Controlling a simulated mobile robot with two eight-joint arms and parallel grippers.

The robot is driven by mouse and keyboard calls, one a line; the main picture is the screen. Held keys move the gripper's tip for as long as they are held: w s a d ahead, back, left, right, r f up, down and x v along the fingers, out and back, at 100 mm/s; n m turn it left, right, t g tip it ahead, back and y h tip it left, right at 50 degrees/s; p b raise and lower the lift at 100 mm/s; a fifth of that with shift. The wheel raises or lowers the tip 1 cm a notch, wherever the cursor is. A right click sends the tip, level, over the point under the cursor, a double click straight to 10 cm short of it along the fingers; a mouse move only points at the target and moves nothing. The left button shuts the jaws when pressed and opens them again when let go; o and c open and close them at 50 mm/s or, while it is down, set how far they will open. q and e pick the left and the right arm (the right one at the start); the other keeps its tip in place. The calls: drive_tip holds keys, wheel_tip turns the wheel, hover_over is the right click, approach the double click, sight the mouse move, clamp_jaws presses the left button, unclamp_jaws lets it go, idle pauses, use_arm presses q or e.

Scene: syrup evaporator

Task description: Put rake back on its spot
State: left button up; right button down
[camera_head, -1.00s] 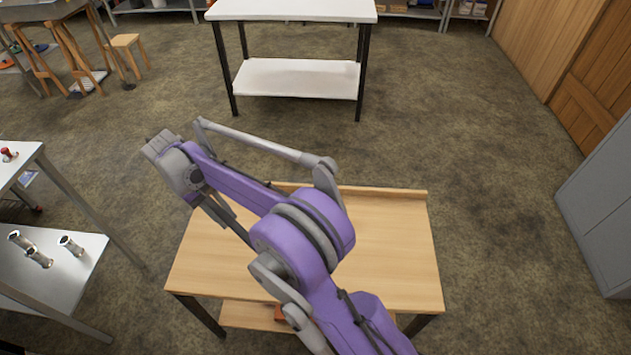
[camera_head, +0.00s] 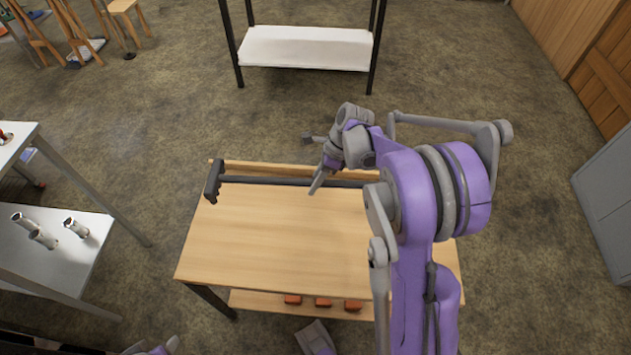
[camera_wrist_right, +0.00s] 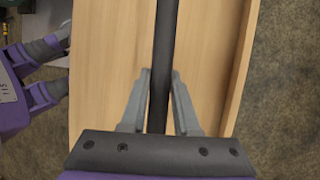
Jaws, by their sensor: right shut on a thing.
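The rake (camera_head: 265,181) is dark, with a long straight handle and a short crosswise head at its left end. It lies across the back part of the wooden table in the head view, roughly parallel to the back ledge. I cannot tell whether it touches the tabletop. My right gripper (camera_head: 313,163) is at the handle, right of the head. In the right wrist view the handle (camera_wrist_right: 162,60) runs between the fingers of my right gripper (camera_wrist_right: 159,78), which is shut on it. My arm hides the handle's right end.
The wooden table (camera_head: 270,240) has a clear top and a raised back ledge (camera_head: 290,170). Several reddish blocks (camera_head: 323,302) sit on its lower shelf. A metal table (camera_head: 60,260) with metal cylinders stands left, a white-shelved table (camera_head: 305,48) behind, a grey cabinet (camera_head: 610,205) right.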

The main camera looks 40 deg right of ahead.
drive_tip(key=shift+f, duration=0.2)
drive_tip(key=shift+d+f+b, duration=0.1)
drive_tip(key=shift+f+b, duration=2.85)
drive_tip(key=shift+f, duration=1.5)
drive_tip(key=c, duration=0.6)
unclamp_jaws()
drive_tip(key=shift+o, duration=0.3)
drive_tip(key=o, duration=0.5)
drive_tip(key=shift+o, duration=0.2)
drive_tip(key=shift+r, duration=0.1)
